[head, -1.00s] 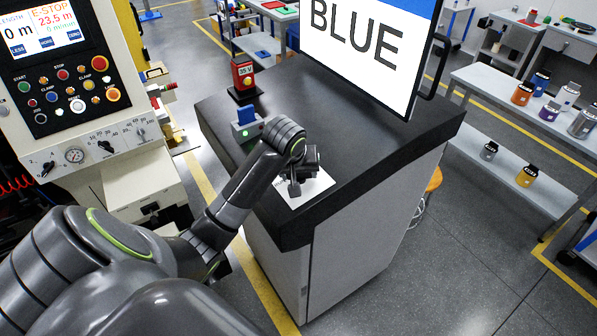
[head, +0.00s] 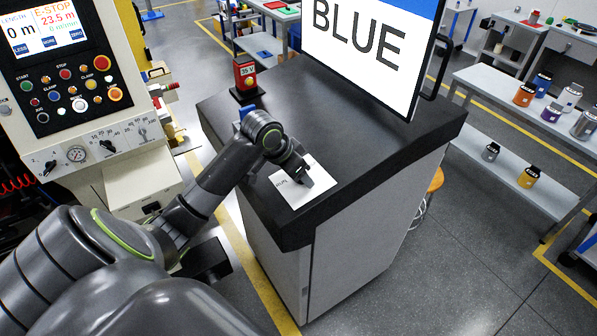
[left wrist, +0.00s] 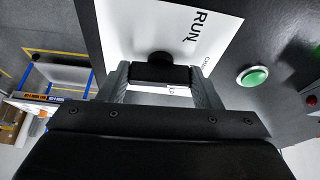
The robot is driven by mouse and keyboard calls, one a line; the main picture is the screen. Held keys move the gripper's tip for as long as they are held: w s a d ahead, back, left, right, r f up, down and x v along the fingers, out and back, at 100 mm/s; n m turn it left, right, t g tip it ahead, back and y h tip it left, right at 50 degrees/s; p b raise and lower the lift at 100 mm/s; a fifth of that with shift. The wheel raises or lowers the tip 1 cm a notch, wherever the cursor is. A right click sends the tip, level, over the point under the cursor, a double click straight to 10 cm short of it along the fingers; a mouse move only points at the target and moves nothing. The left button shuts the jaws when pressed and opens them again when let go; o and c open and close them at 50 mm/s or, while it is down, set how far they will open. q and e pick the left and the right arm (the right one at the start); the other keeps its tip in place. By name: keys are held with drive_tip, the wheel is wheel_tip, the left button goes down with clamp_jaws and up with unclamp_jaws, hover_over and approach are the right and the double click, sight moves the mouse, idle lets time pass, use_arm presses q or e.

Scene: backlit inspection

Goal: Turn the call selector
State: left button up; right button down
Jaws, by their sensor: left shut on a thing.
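The call selector (left wrist: 160,72) is a black knob on a white plate (left wrist: 143,30) printed "RUN" in the left wrist view. Part of another word shows at the plate's edge. My left gripper (left wrist: 160,82) has a finger on each side of the knob's black handle and is shut on it. In the head view the white plate (head: 290,193) lies on the dark bench top, and my left gripper (head: 303,178) reaches down over it, hiding the knob. My right gripper is not in view.
A green button (left wrist: 252,76) sits beside the plate, with a red one (left wrist: 312,101) farther right. A red "35 V" box (head: 245,75) stands at the bench's back left. A large "BLUE" screen (head: 360,40) rises behind.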

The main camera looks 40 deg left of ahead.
use_arm(q)
drive_tip(key=m+h, duration=0.1)
drive_tip(key=m, duration=0.2)
drive_tip(key=shift+w+a+r+m, duration=0.1)
drive_tip(key=shift+m, duration=0.3)
drive_tip(key=m+g, duration=0.1)
drive_tip(key=m, duration=0.1)
drive_tip(key=shift+w+m+h, duration=0.1)
drive_tip(key=shift+m+h, duration=0.3)
drive_tip(key=m+g+b, duration=0.1)
drive_tip(key=m, duration=0.2)
drive_tip(key=shift+w+a+m+g+h+b, duration=0.1)
drive_tip(key=shift+m+g+h+b, duration=0.4)
drive_tip(key=shift+m, duration=1.2)
drive_tip(key=o, duration=1)
